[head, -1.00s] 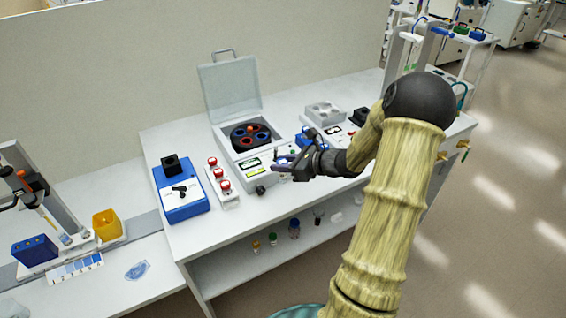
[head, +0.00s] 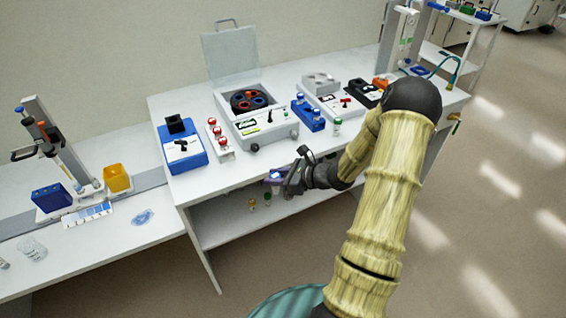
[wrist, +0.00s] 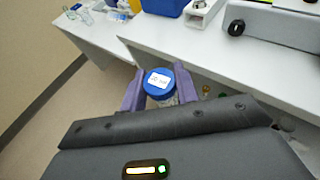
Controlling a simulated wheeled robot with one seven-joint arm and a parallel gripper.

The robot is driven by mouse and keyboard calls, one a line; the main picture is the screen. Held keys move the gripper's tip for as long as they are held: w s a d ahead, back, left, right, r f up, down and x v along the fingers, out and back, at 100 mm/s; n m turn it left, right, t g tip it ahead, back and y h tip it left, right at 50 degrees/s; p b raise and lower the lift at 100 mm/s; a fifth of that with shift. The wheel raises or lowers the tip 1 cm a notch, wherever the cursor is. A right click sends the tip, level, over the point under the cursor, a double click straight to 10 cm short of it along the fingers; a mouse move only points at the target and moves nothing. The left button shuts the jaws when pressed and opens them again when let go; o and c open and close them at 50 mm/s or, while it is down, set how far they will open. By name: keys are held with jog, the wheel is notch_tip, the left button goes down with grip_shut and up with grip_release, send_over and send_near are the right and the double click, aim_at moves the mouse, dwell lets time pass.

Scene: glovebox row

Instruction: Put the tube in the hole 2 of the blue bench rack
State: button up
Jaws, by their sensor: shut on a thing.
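A clear tube with a blue cap and a white label (wrist: 160,79) is between the purple fingers of my gripper (wrist: 160,92) in the wrist view. My gripper (head: 276,178) is shut on it, in front of the bench's front edge in the head view. I cannot tell which is the bench rack, nor read hole numbers.
The open centrifuge (head: 256,124), a white rack with red-capped tubes (head: 219,140) and a blue device (head: 184,147) stand on the bench. A yellow bin (head: 116,178) is at left. The bench's front strip is clear.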

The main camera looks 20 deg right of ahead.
jog(key=s+a+f+n+g+y, duration=0.1)
jog(key=s+a+f+n, duration=0.1)
jog(key=s+a+f, duration=0.4)
jog(key=a+f, duration=0.4)
jog(key=shift+f+g+y, duration=0.25)
jog(key=shift+g+y, duration=0.05)
